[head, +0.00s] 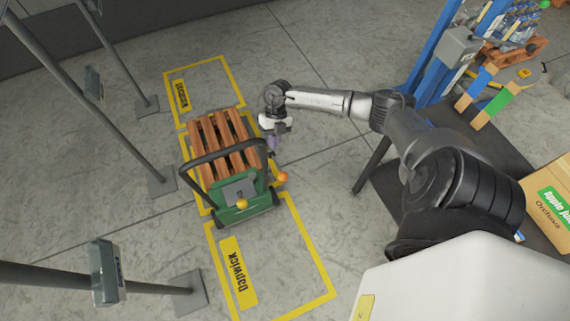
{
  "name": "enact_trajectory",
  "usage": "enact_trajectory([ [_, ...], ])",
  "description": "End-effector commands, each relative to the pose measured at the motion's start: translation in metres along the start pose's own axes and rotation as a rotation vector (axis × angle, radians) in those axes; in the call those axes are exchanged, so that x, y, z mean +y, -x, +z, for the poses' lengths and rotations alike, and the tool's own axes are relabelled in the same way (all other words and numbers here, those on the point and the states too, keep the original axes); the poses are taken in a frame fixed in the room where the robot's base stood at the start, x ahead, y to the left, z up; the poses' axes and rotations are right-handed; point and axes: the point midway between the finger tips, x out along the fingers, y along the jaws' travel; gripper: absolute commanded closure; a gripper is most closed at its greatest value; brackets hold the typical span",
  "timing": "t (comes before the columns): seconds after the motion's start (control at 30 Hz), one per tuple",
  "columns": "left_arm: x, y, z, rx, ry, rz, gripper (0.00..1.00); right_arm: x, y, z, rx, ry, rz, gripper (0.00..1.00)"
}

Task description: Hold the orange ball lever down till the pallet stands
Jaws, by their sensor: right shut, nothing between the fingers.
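A green pallet truck (229,213) with a dark looped handle stands on the floor, and a brown slatted wooden pallet (217,136) is at its far side. An orange ball (283,177) sticks out at the truck's right side. A second, more yellow ball (242,203) is on its near face. My right gripper (273,150) points down just beyond the orange ball, beside the pallet's right edge. It is shut and empty, and appears apart from the ball. I cannot tell whether the pallet is tilted or flat. My left gripper is out of view.
Yellow floor outlines marked Danwick (238,277) lie before and behind the truck. Grey posts with boxes (103,272) stand at the left. A blue frame (434,55) and a carton (551,205) are at the right.

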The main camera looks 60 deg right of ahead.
Motion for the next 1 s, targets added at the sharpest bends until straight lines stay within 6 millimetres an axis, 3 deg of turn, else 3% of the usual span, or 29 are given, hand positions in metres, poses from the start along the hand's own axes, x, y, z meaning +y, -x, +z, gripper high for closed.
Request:
enact_trajectory([
  [0.2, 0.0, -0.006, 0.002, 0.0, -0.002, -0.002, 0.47, -0.026, 0.011, 0.009, 0.006, -0.049, -0.11, 1.0],
  [0.67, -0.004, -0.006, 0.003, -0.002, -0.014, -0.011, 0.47, -0.029, 0.012, 0.009, 0.008, -0.055, -0.122, 1.0],
  [0.87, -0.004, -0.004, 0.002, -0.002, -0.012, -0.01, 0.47, -0.031, -0.008, 0.008, 0.011, -0.056, -0.122, 1.0],
  [1.0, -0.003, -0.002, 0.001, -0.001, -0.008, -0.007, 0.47, -0.034, -0.034, 0.007, 0.013, -0.055, -0.121, 1.0],
])
